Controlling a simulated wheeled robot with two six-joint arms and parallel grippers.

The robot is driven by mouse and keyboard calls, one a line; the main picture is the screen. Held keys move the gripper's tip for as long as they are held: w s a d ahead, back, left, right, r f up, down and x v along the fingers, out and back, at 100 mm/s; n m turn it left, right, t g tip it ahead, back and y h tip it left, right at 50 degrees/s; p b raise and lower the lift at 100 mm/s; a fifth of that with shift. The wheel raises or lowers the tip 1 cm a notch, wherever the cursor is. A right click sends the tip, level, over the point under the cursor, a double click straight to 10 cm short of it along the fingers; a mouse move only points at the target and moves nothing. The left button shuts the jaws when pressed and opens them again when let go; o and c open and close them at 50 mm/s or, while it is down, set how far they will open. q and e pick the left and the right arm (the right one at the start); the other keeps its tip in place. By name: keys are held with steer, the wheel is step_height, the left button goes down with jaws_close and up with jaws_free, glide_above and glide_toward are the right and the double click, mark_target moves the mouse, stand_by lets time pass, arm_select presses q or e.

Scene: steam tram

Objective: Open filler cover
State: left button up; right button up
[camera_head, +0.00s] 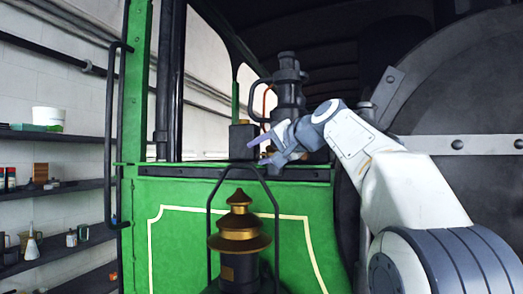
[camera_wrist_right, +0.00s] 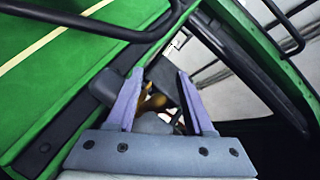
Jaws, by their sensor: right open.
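My right gripper (camera_head: 257,150) reaches in from the right over the top ledge of the green cab side. Its two purple fingers are apart. They point left, beside a dark box-like block (camera_head: 241,142) with a small knob on top. I cannot tell for sure whether this block is the filler cover. In the right wrist view, the open gripper (camera_wrist_right: 160,76) has a dark flat plate (camera_wrist_right: 166,84) and a brass-coloured part (camera_wrist_right: 152,102) between its fingers. I cannot tell whether a finger touches them. My left gripper is out of view.
A brass-topped lantern (camera_head: 239,238) with a dark wire handle stands in front of the green panel (camera_head: 178,235). A dark pipe fitting (camera_head: 289,85) rises behind my gripper. A handrail (camera_head: 109,135) and wall shelves (camera_head: 60,186) are at left, a large dark round boiler front (camera_head: 460,100) at right.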

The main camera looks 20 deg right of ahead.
jaws_close()
steer(key=shift+r, duration=0.1)
